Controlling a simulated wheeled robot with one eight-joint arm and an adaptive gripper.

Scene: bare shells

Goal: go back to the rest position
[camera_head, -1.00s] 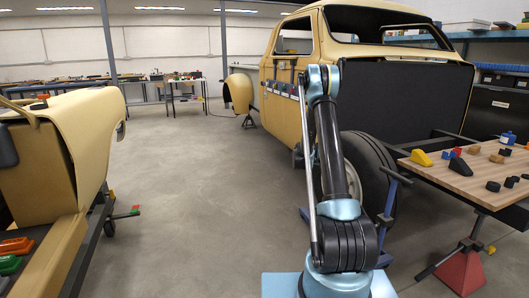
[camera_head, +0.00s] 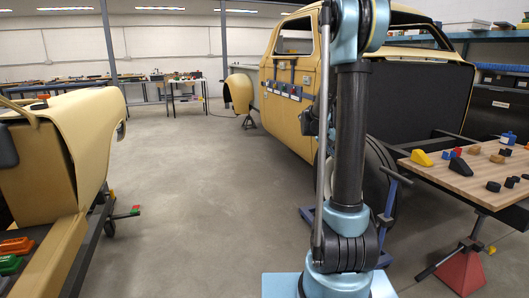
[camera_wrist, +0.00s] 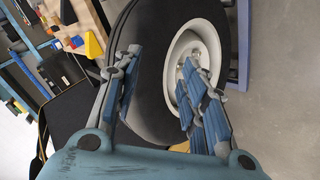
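My gripper (camera_wrist: 160,62) shows in the wrist view with its two blue-padded fingers spread apart. Nothing is held between them. Beyond the fingers is the black tyre with its cream wheel rim (camera_wrist: 201,50), apart from them as far as I can tell. In the head view my arm stands nearly upright in front of the yellow truck cab, and its top reaches the upper picture edge. I cannot make out the gripper clearly there.
The yellow truck cab (camera_head: 290,112) stands behind my arm. A wooden-topped table (camera_head: 468,182) with several small coloured blocks is at the right. A yellow body shell (camera_head: 88,130) on a dark frame is at the left. The grey floor (camera_head: 190,200) between is clear.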

